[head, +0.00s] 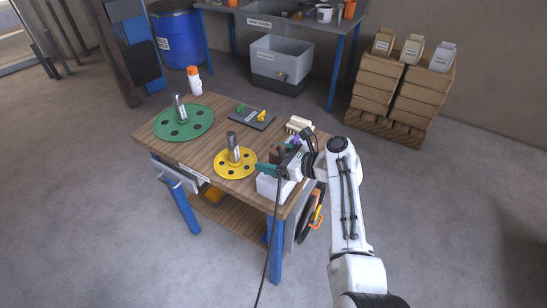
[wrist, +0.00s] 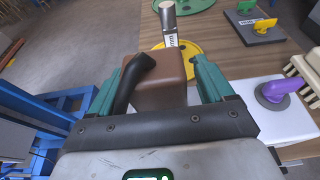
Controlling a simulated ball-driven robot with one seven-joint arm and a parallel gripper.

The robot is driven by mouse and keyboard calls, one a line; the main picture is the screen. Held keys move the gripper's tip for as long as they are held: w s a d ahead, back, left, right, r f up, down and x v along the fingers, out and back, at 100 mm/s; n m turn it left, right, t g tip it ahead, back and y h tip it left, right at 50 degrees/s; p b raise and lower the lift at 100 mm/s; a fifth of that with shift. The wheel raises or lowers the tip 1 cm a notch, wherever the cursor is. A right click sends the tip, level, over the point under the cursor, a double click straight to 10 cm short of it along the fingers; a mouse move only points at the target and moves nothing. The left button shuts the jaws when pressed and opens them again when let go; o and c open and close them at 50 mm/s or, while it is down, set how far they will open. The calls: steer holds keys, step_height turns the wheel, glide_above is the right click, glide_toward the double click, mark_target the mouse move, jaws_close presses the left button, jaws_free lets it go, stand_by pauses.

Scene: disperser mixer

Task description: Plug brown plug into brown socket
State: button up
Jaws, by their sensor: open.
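A brown block with a black cable, which looks like the brown plug (wrist: 168,72), sits between my gripper's fingers in the wrist view. In the head view its brown top (head: 276,154) shows at the table's front right corner, partly covered by my gripper. My gripper (wrist: 157,68) is open, with one green finger on each side of the block; it also shows in the head view (head: 280,160). Contact with the fingers cannot be made out. The black cable (wrist: 132,80) rises at the block's left side. I cannot make out a separate brown socket.
A white box (wrist: 285,122) with a purple knob (wrist: 274,91) stands to the right. The wooden table (head: 215,115) also holds a yellow disc (head: 222,170), a green disc (head: 160,127), a dark plate (head: 252,118) and a white-orange bottle (head: 194,82). A black cord (head: 274,235) hangs in front.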

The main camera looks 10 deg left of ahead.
steer(key=shift+d, duration=0.1)
steer(key=v, duration=1)
steer(key=shift+d+r, duration=0.15)
steer(key=shift+d, duration=0.1)
steer(key=shift+s, duration=0.1)
steer(key=s+d+f+n+g+h, duration=0.2)
steer(key=s+d+f+n+h, duration=0.75)
steer(key=s+d+f, duration=0.85)
steer(key=s+d+r+n+h, duration=0.1)
steer(key=s+d+n, duration=0.2)
steer(key=s, duration=0.5)
steer(key=s+d+r+n+g+h, duration=0.1)
steer(key=s+d+n+h, duration=0.1)
steer(key=s, duration=0.6)
steer(key=s+d+r+n+g+h, duration=0.1)
steer(key=s+d+r+n, duration=0.1)
steer(key=s+d+n, duration=0.2)
steer(key=s+n, duration=0.2)
steer(key=s, duration=0.2)
steer(key=shift+s+d+n+b, duration=0.2)
steer(key=shift+d+n+b, duration=0.1)
steer(key=shift+d+n, duration=0.1)
